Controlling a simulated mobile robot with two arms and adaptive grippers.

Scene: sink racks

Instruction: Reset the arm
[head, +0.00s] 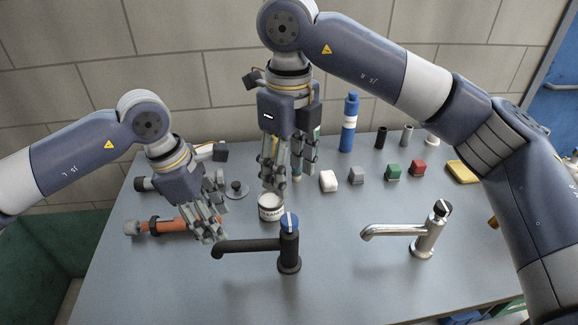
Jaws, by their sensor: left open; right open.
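My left gripper (211,219) is open and points down at the left of the grey table (340,285). In the picture its fingers overlap the right end of an orange tool (172,225); I cannot tell whether they touch. My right gripper (288,175) is open and points down near the middle of the table. Its fingers are just behind and above a white-lidded jar (270,203) in the picture. No object is visible held in either gripper. My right arm crosses the upper right of the view.
A black faucet (289,250) and a chrome faucet (424,240) stand in front. A blue bottle (349,125), a white block (328,181), a grey block (357,175), a green block (393,172), a red block (417,168) and a yellow sponge (462,172) stand behind. The front left is clear.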

